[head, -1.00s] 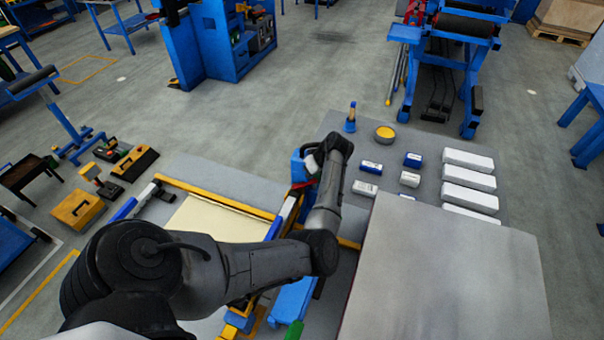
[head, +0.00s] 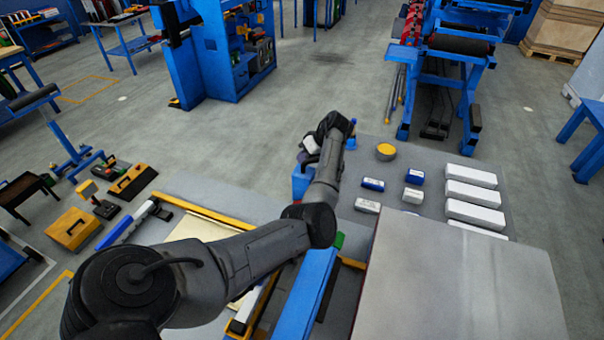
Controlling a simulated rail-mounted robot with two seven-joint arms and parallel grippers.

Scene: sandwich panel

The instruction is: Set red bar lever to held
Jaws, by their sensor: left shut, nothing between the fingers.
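My left arm reaches in from the lower left across the frame, and its wrist bends over a blue upright block (head: 300,182) on the bench. My left gripper (head: 309,147) is at the far end of the arm, just above that block. It is small and partly covered by the wrist; it is shut and empty. I cannot make out the red bar lever in the head view now; the arm and block may hide it. A long blue bar (head: 305,295) with a green piece (head: 339,240) at its far end lies right of the forearm. My right gripper is not in view.
A pale sheet (head: 200,228) lies in a yellow-edged frame, partly behind my arm. A large grey panel (head: 460,285) fills the lower right. White blocks (head: 470,193), small blue-and-white boxes (head: 373,184) and a yellow-topped tub (head: 386,150) stand on the grey surface behind.

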